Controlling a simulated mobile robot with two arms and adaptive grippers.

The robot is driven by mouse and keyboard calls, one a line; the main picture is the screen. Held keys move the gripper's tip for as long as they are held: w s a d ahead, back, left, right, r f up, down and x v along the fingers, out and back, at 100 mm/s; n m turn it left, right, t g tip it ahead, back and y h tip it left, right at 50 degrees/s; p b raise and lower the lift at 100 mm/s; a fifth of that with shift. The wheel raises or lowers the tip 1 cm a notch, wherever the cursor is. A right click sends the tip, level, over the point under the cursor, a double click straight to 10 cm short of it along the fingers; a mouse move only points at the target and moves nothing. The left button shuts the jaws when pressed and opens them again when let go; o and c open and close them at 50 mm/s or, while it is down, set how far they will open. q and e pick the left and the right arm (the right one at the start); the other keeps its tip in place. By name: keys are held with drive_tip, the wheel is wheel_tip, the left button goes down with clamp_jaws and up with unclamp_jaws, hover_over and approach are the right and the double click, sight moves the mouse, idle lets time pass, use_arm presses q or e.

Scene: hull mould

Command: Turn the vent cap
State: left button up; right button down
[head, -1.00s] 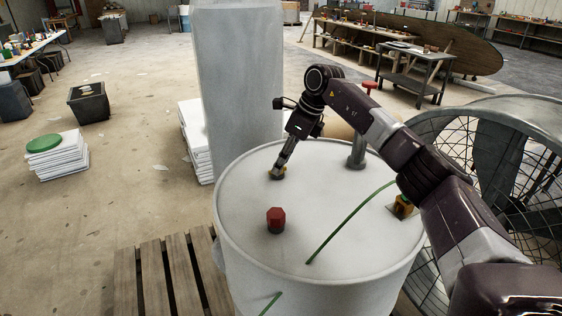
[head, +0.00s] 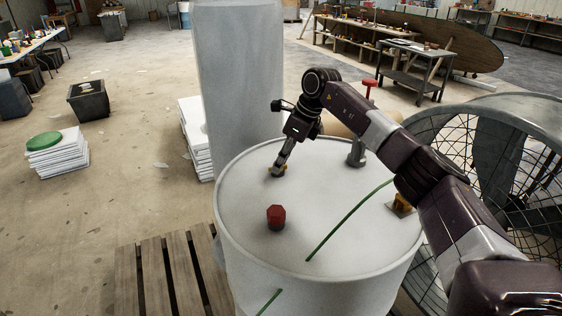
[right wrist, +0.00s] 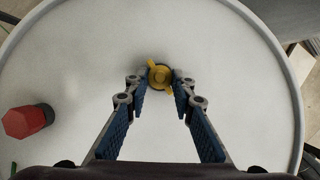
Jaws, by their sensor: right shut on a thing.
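The yellow vent cap (right wrist: 160,75) sits on the white drum lid, toward its far side. It has a winged bar across it, slanted in the right wrist view. My right gripper (right wrist: 160,84) is shut on the vent cap, one fingertip on each side of it. In the head view the right gripper (head: 277,171) reaches down to the lid, and only a little yellow of the cap shows beside its fingertips. The white drum (head: 330,225) stands upright. My left gripper is not in view.
A red cap (head: 276,216) stands on the lid nearer me. A green strip (head: 345,222) crosses the lid. A caged fan (head: 490,170) stands right; a grey column (head: 238,80) rises behind.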

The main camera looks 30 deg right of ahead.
drive_tip(key=shift+m, duration=0.3)
drive_tip(key=m+t+h, duration=0.1)
drive_tip(key=m, duration=0.2)
drive_tip(key=shift+s+a+m, duration=0.1)
drive_tip(key=shift+a+m, duration=0.05)
drive_tip(key=shift+m, duration=0.25)
drive_tip(key=m+h, duration=0.1)
drive_tip(key=m+b, duration=0.1)
drive_tip(key=m, duration=0.1)
drive_tip(key=shift+a+m+h, duration=0.2)
drive_tip(key=shift+m+h, duration=0.1)
drive_tip(key=shift+h, duration=0.1)
drive_tip(key=m, duration=0.1)
drive_tip(key=m+h+b, duration=0.1)
drive_tip(key=m, duration=0.1)
drive_tip(key=m+h+b, duration=0.1)
drive_tip(key=m, duration=0.1)
drive_tip(key=shift+a, duration=0.25)
drive_tip(key=m+g+h, duration=0.1)
drive_tip(key=m, duration=0.2)
drive_tip(key=shift+a+m+b, duration=0.1)
drive_tip(key=shift+m+b, duration=0.3)
drive_tip(key=shift+m, duration=0.5)
drive_tip(key=c, duration=2.7)
unclamp_jaws()
drive_tip(key=shift+g, duration=0.3)
drive_tip(key=shift+c, duration=0.2)
drive_tip(key=o, duration=1.1)
